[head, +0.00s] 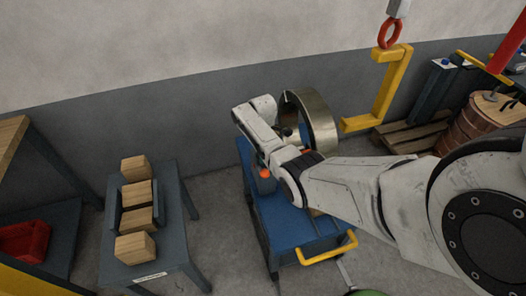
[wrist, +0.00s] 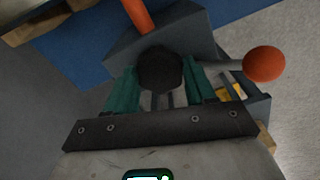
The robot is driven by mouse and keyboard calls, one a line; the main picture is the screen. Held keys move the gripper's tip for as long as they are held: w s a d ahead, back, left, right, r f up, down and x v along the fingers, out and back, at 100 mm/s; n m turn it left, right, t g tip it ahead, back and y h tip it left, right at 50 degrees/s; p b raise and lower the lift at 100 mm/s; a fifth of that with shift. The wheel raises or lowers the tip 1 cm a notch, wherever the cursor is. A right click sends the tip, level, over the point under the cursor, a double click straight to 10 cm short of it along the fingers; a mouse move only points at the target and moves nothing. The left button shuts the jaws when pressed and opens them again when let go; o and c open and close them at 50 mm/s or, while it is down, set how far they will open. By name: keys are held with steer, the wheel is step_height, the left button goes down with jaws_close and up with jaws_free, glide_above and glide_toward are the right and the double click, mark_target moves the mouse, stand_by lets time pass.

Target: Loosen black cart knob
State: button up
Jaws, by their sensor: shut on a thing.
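The black knob (wrist: 160,70) sits between the two teal fingers of my gripper (wrist: 161,82) in the wrist view. The fingers are closed on its sides. The knob is on a dark grey block (wrist: 125,48) on the blue cart (head: 288,218). A lever with an orange ball (wrist: 265,64) sticks out to the right of the knob. An orange rod (wrist: 138,14) rises behind it. In the head view my arm reaches over the cart, and the knob and fingertips are hard to make out there.
A large metal ring-shaped coil (head: 318,122) stands upright on the cart. A yellow hook (head: 388,88) hangs to its right. A yellow handle (head: 328,250) is at the cart's near end. A grey bench (head: 178,215) with wooden blocks (head: 137,193) stands left, with floor between.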

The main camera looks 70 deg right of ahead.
steer(key=n, duration=0.4)
steer(key=shift+w+d+r+n, duration=0.1)
steer(key=shift+w+n, duration=0.05)
steer(key=shift+n, duration=0.25)
stand_by(0.4)
steer(key=o, duration=1)
steer(key=shift+o, duration=0.2)
step_height(320, 180, up, 11)
steer(key=p, duration=0.1)
steer(key=shift+f, duration=0.2)
